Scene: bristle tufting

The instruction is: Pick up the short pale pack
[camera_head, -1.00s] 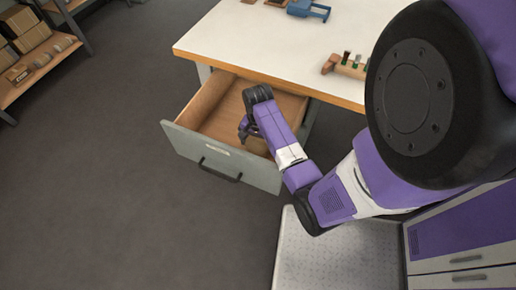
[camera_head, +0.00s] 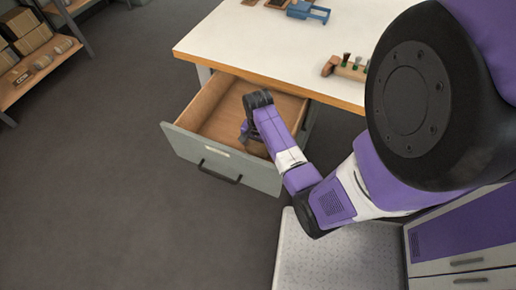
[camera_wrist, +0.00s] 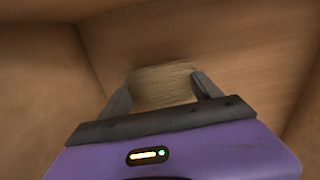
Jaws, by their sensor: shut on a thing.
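The short pale pack (camera_wrist: 163,85) is a tan, bristle-textured bundle in the wrist view, between the two fingers of my gripper (camera_wrist: 160,90). The gripper is shut on it, one finger against each side. In the head view my gripper (camera_head: 246,130) is inside the open drawer (camera_head: 215,105), near its front panel. The pack is largely hidden there behind my arm. Whether it touches the drawer floor I cannot tell.
The drawer's wooden walls (camera_wrist: 40,80) stand close around my gripper. The white worktop (camera_head: 270,45) overhangs the drawer's back and bears a blue clamp-like tool (camera_head: 308,11) and a wooden tool holder (camera_head: 345,68). A shelf with packs (camera_head: 40,65) stands at far left.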

